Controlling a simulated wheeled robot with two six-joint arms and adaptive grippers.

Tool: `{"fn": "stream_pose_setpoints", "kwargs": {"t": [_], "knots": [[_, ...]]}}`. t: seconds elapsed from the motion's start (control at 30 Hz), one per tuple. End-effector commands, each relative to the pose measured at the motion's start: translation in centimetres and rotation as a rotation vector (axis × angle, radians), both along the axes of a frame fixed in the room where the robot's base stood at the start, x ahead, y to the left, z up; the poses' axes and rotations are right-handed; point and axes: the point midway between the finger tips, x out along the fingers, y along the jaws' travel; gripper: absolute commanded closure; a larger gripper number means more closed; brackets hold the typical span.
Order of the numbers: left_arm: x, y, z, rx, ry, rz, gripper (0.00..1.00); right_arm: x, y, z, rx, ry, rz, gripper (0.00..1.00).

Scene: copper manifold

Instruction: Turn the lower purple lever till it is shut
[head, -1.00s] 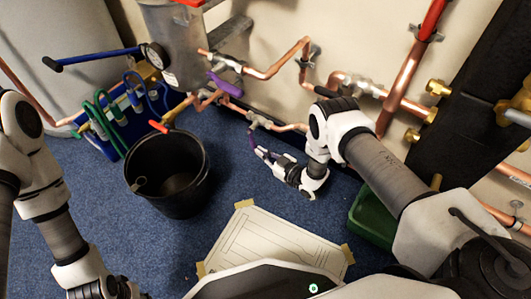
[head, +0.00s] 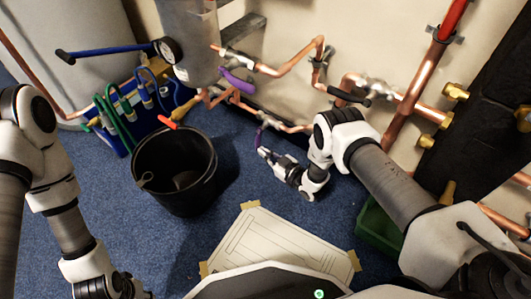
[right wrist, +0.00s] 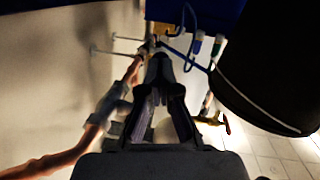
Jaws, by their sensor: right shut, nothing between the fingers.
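In the right wrist view the shut fingers (right wrist: 160,70) point up the picture, dark against the pipework, and the lever cannot be made out clearly there. An upper purple lever (head: 236,83) sits higher on the pipework, lying slanted. My left arm is at the left edge; its fingers are out of the picture.
A black bucket (head: 174,200) stands on the blue carpet left of my right gripper. A blue crate (head: 118,142) with hose-like tools is behind it. A taped paper sheet (head: 275,243) lies in front. A green box (head: 378,228) is under my right arm. The wall pipes (head: 290,58) are close behind.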

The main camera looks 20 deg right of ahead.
Motion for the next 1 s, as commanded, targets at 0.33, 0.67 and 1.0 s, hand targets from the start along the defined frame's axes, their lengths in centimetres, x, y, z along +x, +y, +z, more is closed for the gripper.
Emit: {"fn": "stream_pose_setpoints", "kwargs": {"t": [0.33, 0.67, 1.0], "knots": [[0.0, 0.0, 0.0, 0.0, 0.0, 0.0, 0.69, -0.6, -0.2, 0.0, -0.002, 0.001, 0.005, 1.0], [0.0, 0.0, 0.0, 0.0, 0.0, 0.0, 0.69, -7.2, -4.3, 0.8, -0.001, 0.003, -0.004, 1.0], [0.0, 0.0, 0.0, 0.0, 0.0, 0.0, 0.69, -10.5, -6.0, 1.3, 0.0, -0.001, -0.001, 1.0]]}}
